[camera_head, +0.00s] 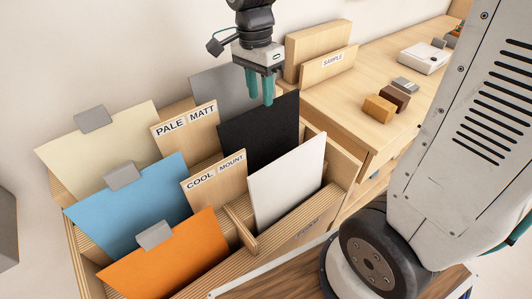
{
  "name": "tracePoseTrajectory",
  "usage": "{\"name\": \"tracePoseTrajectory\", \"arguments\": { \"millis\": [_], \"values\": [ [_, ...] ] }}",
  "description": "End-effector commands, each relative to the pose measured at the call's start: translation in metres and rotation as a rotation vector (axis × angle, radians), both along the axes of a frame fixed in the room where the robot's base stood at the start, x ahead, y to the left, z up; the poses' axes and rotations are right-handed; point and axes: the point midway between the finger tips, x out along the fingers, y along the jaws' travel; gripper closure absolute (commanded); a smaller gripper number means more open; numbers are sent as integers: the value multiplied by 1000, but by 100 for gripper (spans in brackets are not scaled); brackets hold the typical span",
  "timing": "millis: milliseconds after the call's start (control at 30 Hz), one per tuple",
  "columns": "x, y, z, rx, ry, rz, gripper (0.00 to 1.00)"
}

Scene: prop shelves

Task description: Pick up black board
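The black board (258,137) stands tilted in a slot of the wooden rack, behind the white board (287,184) and in front of the grey board (215,92). The front fingertip overlaps the top edge in the picture. I cannot tell whether the fingers straddle the board or touch it. The black board's lower part is hidden by the white board and the rack.
The rack (243,228) also holds cream (105,147), blue (130,205) and orange (165,262) boards with grey clips. Wooden labelled dividers stand between the rows. A wooden counter (345,92) at right carries small blocks (380,107) and a white box (424,57).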

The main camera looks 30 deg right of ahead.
Motion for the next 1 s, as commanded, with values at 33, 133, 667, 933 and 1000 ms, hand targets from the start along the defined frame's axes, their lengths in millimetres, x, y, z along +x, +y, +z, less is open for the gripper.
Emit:
{"name": "tracePoseTrajectory", "arguments": {
  "millis": [33, 133, 667, 933, 1000],
  "values": [
    [6, 2, -5, -5, 8, -35, 65],
    [12, 4, -12, -12, 13, -83, 65],
    [2, -6, -76, -15, 16, -99, 65],
    [1, -6, -88, -14, 14, -98, 65],
    [1, -6, -88, -14, 14, -98, 65]
  ]
}}
